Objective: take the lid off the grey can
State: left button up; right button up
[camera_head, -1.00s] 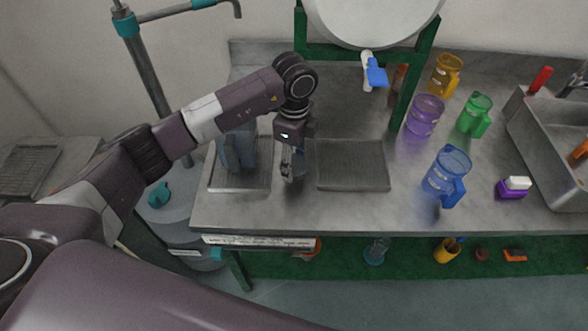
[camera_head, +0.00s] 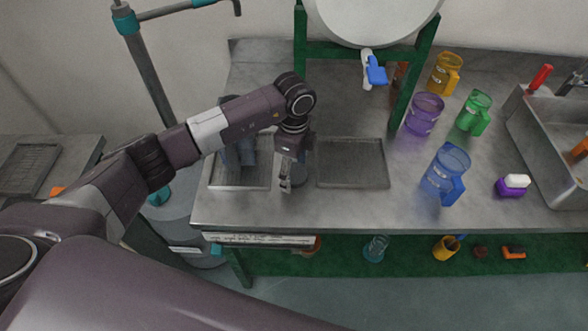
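My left gripper (camera_head: 286,186) hangs fingers-down over the steel counter, between two shallow trays. Its fingers look close together, but the picture is too small to tell whether they are open or shut or touch anything. A small grey rounded thing (camera_head: 299,175), possibly the grey can, shows just behind and right of the fingers, mostly hidden. I cannot make out its lid. A blue-grey jug-like vessel (camera_head: 238,152) stands on the left tray (camera_head: 240,184), partly behind my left arm. My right gripper is not in view.
The right tray (camera_head: 352,163) is empty. A blue jug (camera_head: 444,173), a purple jug (camera_head: 424,113), a green jug (camera_head: 474,114) and a yellow jug (camera_head: 444,73) stand to the right. Green posts (camera_head: 414,90) carry a white tank (camera_head: 372,18). A sink (camera_head: 550,130) is at far right.

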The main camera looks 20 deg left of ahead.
aim_at(294, 173)
pick_arm(q)
jog(key=shift+r, duration=0.6)
notch_tip(294, 173, up, 11)
jog(key=b, duration=0.2)
